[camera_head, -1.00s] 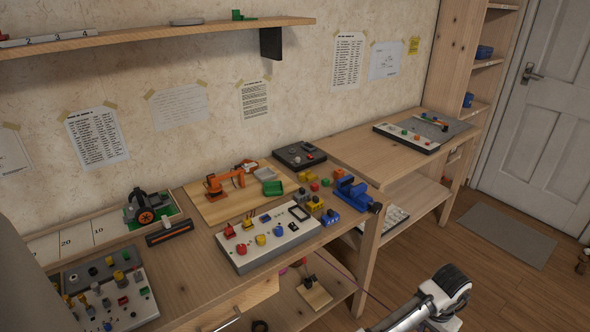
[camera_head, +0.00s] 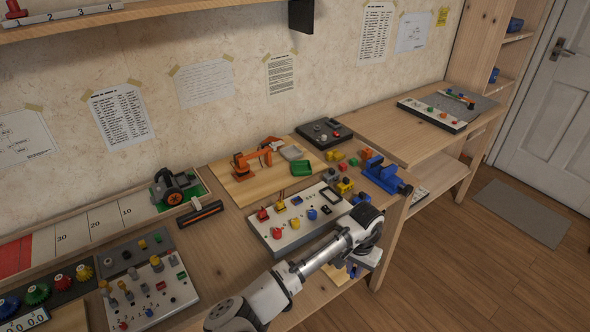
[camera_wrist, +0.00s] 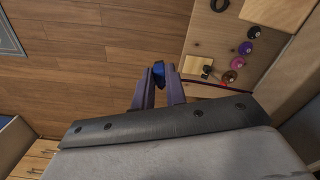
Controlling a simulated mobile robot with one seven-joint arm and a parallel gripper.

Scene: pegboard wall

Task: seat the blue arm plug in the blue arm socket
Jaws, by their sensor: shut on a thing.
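My gripper (camera_wrist: 158,78) points down in the wrist view, its purple fingers closed on a small blue piece (camera_wrist: 158,69), which looks like the blue arm plug. Most of that piece is hidden between the fingertips. In the head view my wrist is at the front edge of the bench, right of the white control panel, and my fingers are mostly hidden below it. The blue arm socket cannot be picked out for certain. The white panel (camera_head: 272,246) carries red, yellow and blue parts, including a blue knob (camera_head: 312,214).
An orange toy arm (camera_head: 258,155) stands behind the panel. A blue vise (camera_head: 385,174) sits at the bench's right corner, close to my wrist. The wrist view shows floor (camera_wrist: 75,80) below and a lower shelf with coloured rings (camera_wrist: 237,62) and a dark cable (camera_wrist: 205,83).

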